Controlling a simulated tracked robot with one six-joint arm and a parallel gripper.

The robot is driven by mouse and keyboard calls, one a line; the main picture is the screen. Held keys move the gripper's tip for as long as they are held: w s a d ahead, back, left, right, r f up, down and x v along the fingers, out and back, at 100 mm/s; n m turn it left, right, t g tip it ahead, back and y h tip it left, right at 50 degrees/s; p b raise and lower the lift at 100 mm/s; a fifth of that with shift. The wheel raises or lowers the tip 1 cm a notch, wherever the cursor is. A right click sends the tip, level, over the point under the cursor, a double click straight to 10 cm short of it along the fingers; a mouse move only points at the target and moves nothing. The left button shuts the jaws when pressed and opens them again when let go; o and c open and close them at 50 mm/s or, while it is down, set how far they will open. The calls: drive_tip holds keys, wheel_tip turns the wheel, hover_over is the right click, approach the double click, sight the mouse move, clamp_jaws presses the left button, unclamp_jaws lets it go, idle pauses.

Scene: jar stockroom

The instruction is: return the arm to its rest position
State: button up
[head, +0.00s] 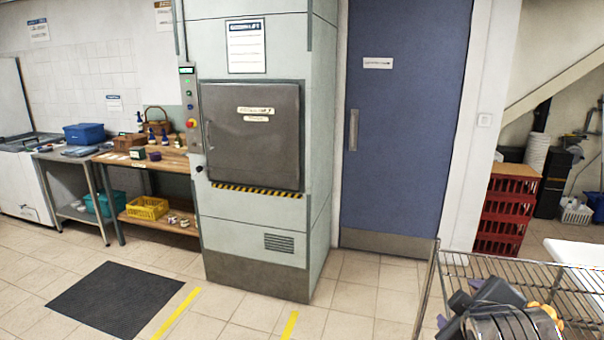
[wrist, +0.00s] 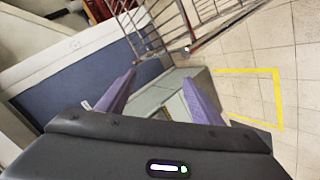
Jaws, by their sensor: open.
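My gripper (wrist: 163,92) shows in the wrist view with its two purple fingers spread apart. Nothing is between them. Beyond the fingers are the grey cabinet, the blue door and the tiled floor, all tilted in the picture. In the head view, dark rounded parts with orange bits show at the lower right, in front of a wire rack; they look like parts of my arm. I cannot make out the fingertips clearly there.
The wire rack (head: 455,262) is close at the right and also shows in the wrist view (wrist: 150,42). Red crates (head: 506,210) stand behind it. A grey cabinet (head: 250,228), blue door (head: 405,120) and wooden bench (head: 170,160) line the back. The floor around the black mat (head: 115,300) is clear.

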drive_tip(key=s+a+f+m+g+y, duration=0.2)
drive_tip(key=s+a+f+m, duration=0.1)
drive_tip(key=s+a, duration=0.3)
drive_tip(key=s+a+f+m+g+y, duration=0.2)
drive_tip(key=s+a+f+m+g, duration=0.1)
drive_tip(key=s+a, duration=0.3)
drive_tip(key=shift+s+a+m, duration=0.15)
drive_tip(key=shift+a+m, duration=0.45)
drive_tip(key=shift+c, duration=0.4)
